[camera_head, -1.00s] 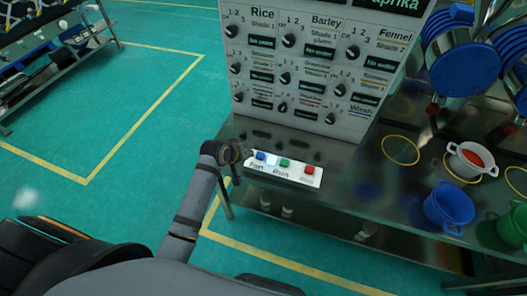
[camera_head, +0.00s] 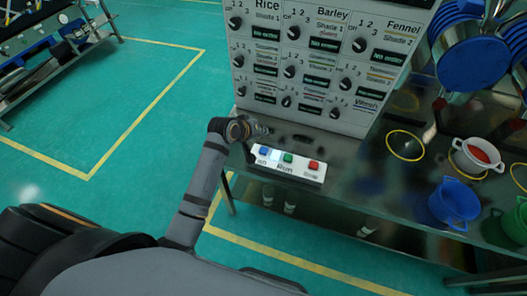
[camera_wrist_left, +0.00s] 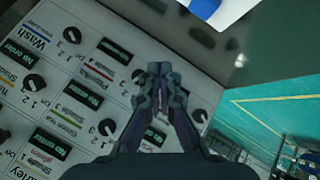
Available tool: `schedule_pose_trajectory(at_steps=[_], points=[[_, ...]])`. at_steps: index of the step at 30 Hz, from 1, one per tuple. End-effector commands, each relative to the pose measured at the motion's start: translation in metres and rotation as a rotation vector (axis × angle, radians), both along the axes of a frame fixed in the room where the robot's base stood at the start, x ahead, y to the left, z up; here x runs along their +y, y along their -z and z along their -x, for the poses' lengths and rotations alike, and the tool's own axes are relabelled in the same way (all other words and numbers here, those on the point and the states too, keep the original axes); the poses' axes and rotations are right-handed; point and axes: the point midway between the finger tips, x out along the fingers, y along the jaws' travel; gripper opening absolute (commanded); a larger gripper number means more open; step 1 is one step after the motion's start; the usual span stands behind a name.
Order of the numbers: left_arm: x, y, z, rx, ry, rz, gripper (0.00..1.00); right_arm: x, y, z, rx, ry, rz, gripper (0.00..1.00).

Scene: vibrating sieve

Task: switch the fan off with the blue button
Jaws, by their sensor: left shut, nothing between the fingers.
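The blue button (camera_head: 264,150) sits at the left end of a white button box (camera_head: 300,177) on the metal table. Beside it are a pale lit button (camera_head: 276,155), a green button (camera_head: 288,158) and a red button (camera_head: 314,165). My left gripper (camera_head: 262,130) is just behind the blue button in the head view, and no contact shows. In the left wrist view the left gripper (camera_wrist_left: 160,72) is shut and empty in front of the dial panel. A blue patch (camera_wrist_left: 205,7) on a white surface shows at the top there, probably the blue button. My right gripper is out of view.
The panel with dials and labels (camera_head: 330,50) stands right behind the box. Yellow rings (camera_head: 404,145), a white pot (camera_head: 476,157) and a blue pot (camera_head: 455,203) are on the table to the right. Open green floor lies to the left.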

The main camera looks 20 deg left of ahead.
Motion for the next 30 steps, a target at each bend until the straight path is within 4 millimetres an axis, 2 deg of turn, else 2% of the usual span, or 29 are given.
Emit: schedule_pose_trajectory(at_steps=[1,13,20,30], points=[[0.0,0.012,0.0,0.0,0.0,0.0,0.0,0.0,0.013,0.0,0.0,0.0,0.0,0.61],[0.0,0.058,0.0,-0.001,-0.001,0.0,0.0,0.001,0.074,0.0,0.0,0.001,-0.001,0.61],[0.0,0.075,0.0,0.0,-0.001,-0.001,0.0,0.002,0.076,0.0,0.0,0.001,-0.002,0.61],[0.0,0.077,0.0,0.001,0.0,0.0,0.0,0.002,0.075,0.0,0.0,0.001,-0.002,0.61]])
